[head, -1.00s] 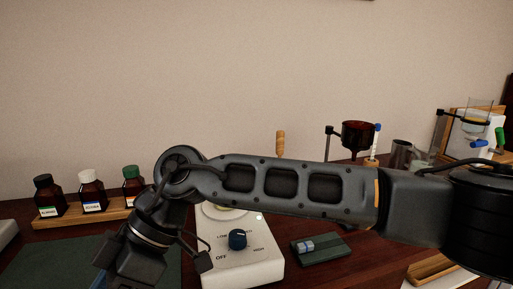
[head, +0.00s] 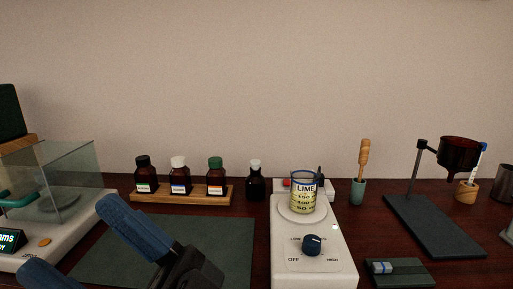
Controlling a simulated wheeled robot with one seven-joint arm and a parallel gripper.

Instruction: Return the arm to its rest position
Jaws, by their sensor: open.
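My gripper (head: 66,234) shows at the lower left of the head view, with two blue fingers spread apart and nothing between them. Its black body is partly cut off by the bottom edge. The fingers point up and to the left, in front of a dark green mat (head: 228,240) and the white balance (head: 62,240). The rest of my arm is out of view.
A labelled beaker (head: 303,195) stands on a white stirrer (head: 337,262). A wooden rack (head: 190,197) holds brown bottles, with a dark dropper bottle (head: 256,184) beside it. A dark stand (head: 436,228) carries a red-brown funnel (head: 459,153). The mat's visible part is clear.

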